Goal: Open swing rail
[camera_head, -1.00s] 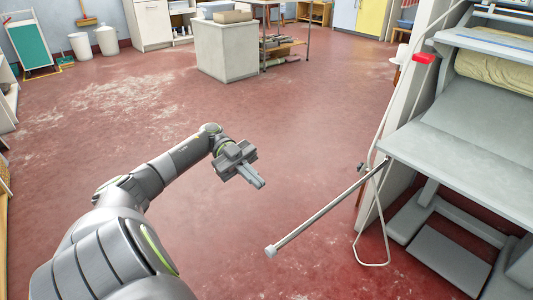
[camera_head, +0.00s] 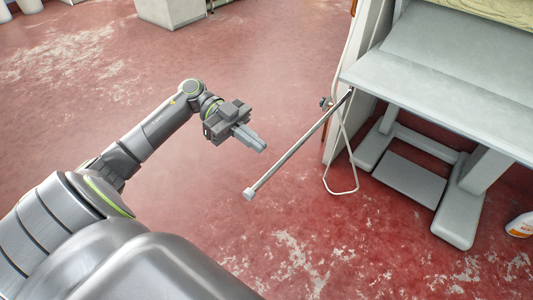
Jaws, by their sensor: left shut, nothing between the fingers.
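The swing rail (camera_head: 298,146) is a thin metal bar with a pale end cap (camera_head: 249,194). It juts out from the ironer's left side toward the lower left, over the red floor. My left gripper (camera_head: 258,145) is shut and empty. In the picture it is just left of the rail and above the end cap, with a visible gap; its fingers point to the lower right. My right gripper is not in view.
The ironer's grey table (camera_head: 440,80) stands at the upper right, with its feet and a low plate (camera_head: 408,179) below. A bent white wire frame (camera_head: 343,165) hangs beside the rail. A white bottle (camera_head: 520,225) is at the right edge. The floor around the rail's free end is clear.

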